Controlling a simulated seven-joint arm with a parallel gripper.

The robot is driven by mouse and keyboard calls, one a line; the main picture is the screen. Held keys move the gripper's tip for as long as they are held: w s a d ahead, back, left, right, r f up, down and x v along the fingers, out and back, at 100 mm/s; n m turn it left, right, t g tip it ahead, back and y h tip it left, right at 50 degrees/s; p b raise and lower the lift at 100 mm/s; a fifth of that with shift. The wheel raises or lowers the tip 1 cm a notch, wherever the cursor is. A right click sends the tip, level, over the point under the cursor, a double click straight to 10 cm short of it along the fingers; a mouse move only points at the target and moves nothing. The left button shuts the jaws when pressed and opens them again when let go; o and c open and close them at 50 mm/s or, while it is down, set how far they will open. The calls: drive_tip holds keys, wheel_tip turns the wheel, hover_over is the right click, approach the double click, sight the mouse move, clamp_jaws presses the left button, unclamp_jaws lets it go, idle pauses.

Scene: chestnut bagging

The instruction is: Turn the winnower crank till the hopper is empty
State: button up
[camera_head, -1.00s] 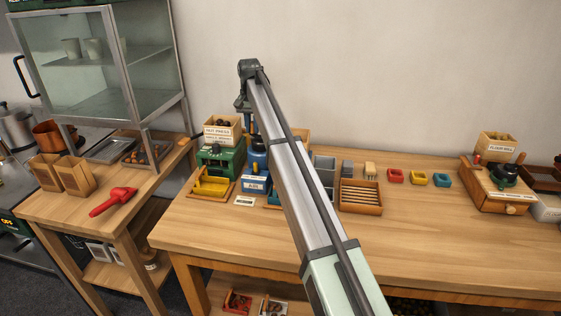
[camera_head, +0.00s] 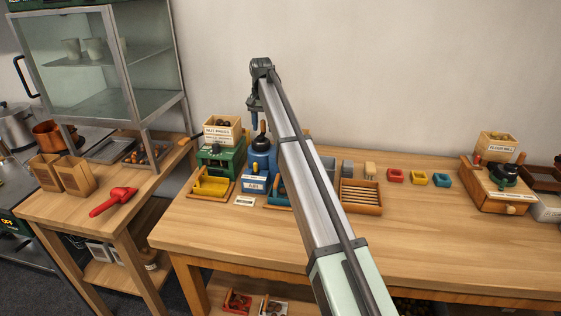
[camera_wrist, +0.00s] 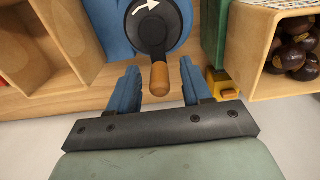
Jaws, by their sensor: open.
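The blue winnower (camera_head: 257,180) stands on the long wooden table beside the green machine. In the wrist view its black crank disc (camera_wrist: 150,26) carries a white curved arrow. The wooden crank handle (camera_wrist: 160,78) sticks out from the disc toward my gripper (camera_wrist: 160,88). My blue fingers are open, one on each side of the handle's end, with a gap on both sides. In the head view my gripper (camera_head: 254,117) hangs above the winnower. My arm hides part of the winnower, and I cannot see into its hopper.
The green nut press (camera_head: 219,160) stands close on the left, with a box of chestnuts (camera_wrist: 290,50) on top. A yellow tray (camera_head: 211,186) is before it. A divided wooden tray (camera_head: 361,197) lies right of my arm. The table's front middle is clear.

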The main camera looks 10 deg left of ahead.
drive_tip(key=shift+r, duration=0.1)
drive_tip(key=shift+r, duration=3.65)
drive_tip(key=shift+c, duration=0.3)
clamp_jaws()
